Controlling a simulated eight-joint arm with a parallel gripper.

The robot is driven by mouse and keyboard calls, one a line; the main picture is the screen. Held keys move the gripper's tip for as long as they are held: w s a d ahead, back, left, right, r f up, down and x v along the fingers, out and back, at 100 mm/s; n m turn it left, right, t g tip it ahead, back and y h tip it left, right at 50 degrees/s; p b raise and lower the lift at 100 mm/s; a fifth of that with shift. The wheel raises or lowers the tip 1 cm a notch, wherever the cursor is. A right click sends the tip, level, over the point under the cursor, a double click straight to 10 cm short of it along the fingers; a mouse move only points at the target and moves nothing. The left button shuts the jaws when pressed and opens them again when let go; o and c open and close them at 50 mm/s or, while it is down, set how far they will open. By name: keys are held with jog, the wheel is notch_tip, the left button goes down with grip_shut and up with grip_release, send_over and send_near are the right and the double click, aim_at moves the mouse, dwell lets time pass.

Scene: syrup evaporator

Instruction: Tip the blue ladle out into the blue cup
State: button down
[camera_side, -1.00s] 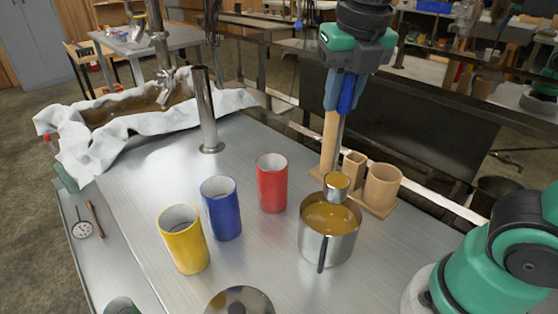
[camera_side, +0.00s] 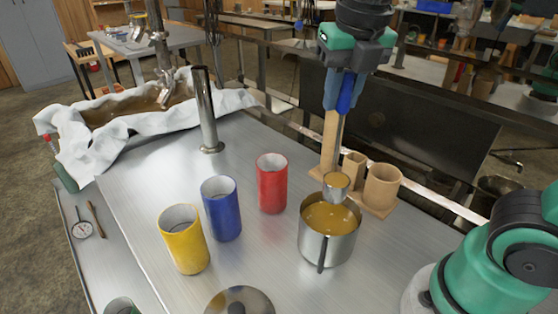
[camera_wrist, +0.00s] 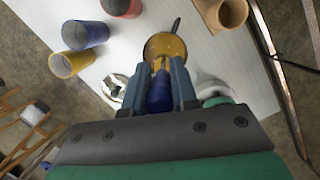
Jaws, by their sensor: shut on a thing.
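My gripper (camera_side: 345,92) is shut on the blue handle of the ladle (camera_side: 346,95), which hangs upright below it. The ladle's steel bowl (camera_side: 337,189) holds amber syrup and is over the back rim of the steel pot (camera_side: 328,246); whether it touches the pot is unclear. The blue cup (camera_side: 222,210) stands upright on the metal table, left of the pot, between the yellow and red cups. The wrist view shows the blue handle (camera_wrist: 160,92) between my gripper's fingers (camera_wrist: 162,85), and the blue cup (camera_wrist: 88,34) at upper left.
The yellow cup (camera_side: 184,240) and red cup (camera_side: 272,184) flank the blue cup. A wooden holder (camera_side: 383,187) stands behind the pot. A steel post (camera_side: 206,112) rises at the back. A round steel lid (camera_side: 240,301) lies in front. Clear table lies between the cups and pot.

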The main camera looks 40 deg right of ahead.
jog(key=w+a+r+n, duration=0.2)
jog(key=w+a, duration=0.3)
jog(key=w, duration=0.3)
jog(key=w+a+r+n+y, duration=0.1)
jog(key=w+a+n, duration=0.3)
jog(key=w, duration=0.5)
jog(key=shift+w+a+r+n+t, duration=0.15)
jog(key=shift+a+r+n+t, duration=0.25)
jog(key=shift+a, duration=0.4)
jog(key=s+a+f+n+t+h, duration=0.2)
jog(key=s+a+f+t+h, duration=0.8)
jog(key=a+f+t, duration=0.1)
jog(key=shift+s+f+t+h, duration=0.15)
jog(key=shift+f+t+h, duration=0.2)
jog(key=shift+f, duration=0.2)
dwell(2.5)
dwell(1.3)
